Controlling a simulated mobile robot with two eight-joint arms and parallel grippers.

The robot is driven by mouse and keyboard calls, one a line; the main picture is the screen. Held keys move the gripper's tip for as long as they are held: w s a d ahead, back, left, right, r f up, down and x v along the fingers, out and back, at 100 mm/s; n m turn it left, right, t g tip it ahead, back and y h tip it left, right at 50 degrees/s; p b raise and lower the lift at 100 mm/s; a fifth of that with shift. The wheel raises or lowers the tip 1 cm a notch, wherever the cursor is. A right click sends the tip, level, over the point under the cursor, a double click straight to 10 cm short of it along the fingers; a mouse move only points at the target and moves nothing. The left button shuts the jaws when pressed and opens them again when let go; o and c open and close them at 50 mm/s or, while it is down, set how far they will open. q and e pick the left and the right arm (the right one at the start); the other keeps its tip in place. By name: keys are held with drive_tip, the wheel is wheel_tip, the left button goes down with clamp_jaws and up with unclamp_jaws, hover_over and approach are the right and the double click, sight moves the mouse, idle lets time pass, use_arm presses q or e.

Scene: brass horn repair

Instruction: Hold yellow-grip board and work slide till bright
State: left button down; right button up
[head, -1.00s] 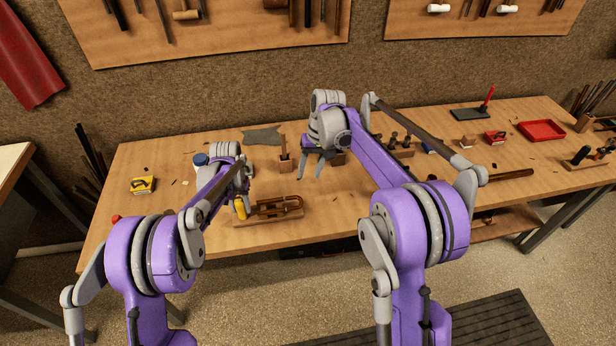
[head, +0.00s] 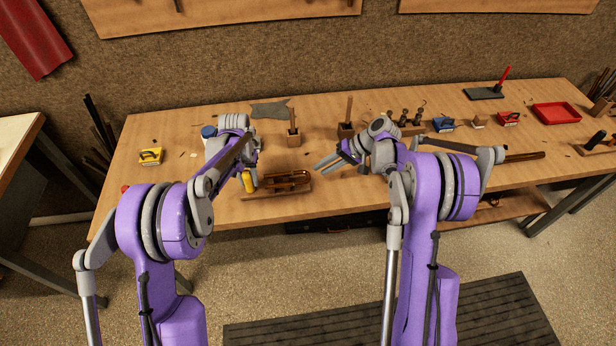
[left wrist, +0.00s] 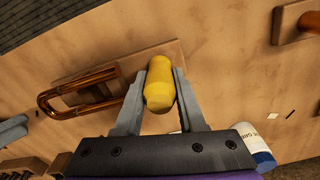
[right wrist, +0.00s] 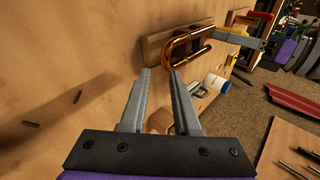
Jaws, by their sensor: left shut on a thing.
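The wooden board (head: 262,192) lies near the bench's front edge, with a U-shaped brass slide (head: 292,178) on it. In the left wrist view the slide (left wrist: 50,98) is orange-brown, with darker stretches along its tubes. My left gripper (left wrist: 160,80) is shut on the board's yellow grip (left wrist: 160,88), one finger on each side. My right gripper (head: 318,166) is just right of the slide, its fingers pointing left towards it. In the right wrist view this gripper (right wrist: 159,72) is open and empty, with the slide's bend (right wrist: 172,55) just beyond its fingertips, apart from them.
A white jar with a blue lid (head: 209,132) stands behind my left arm. A wooden block with a post (head: 293,138) and a grey cloth (head: 270,110) are behind the board.

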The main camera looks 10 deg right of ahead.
sight(309, 176)
drive_tip(key=s+d+t+y, duration=0.1)
drive_tip(key=s+d+f+m+t+y, duration=0.1)
drive_tip(key=s+d+t+y, duration=0.1)
drive_tip(key=s+d+f+t+y, duration=0.1)
drive_tip(key=d+y, duration=0.1)
drive_tip(key=shift+s+d, duration=0.15)
drive_tip(key=shift+s, duration=0.05)
drive_tip(key=shift+s+d+t+y, duration=0.1)
drive_tip(key=shift+s+t+y, duration=0.1)
drive_tip(key=shift+t+y, duration=0.15)
drive_tip(key=x, duration=1.1)
drive_tip(key=shift+w+a+r, duration=0.1)
drive_tip(key=shift+a, duration=0.3)
drive_tip(key=shift+c, duration=0.2)
clamp_jaws()
drive_tip(key=shift+d+m, duration=0.1)
drive_tip(key=shift+m, duration=0.2)
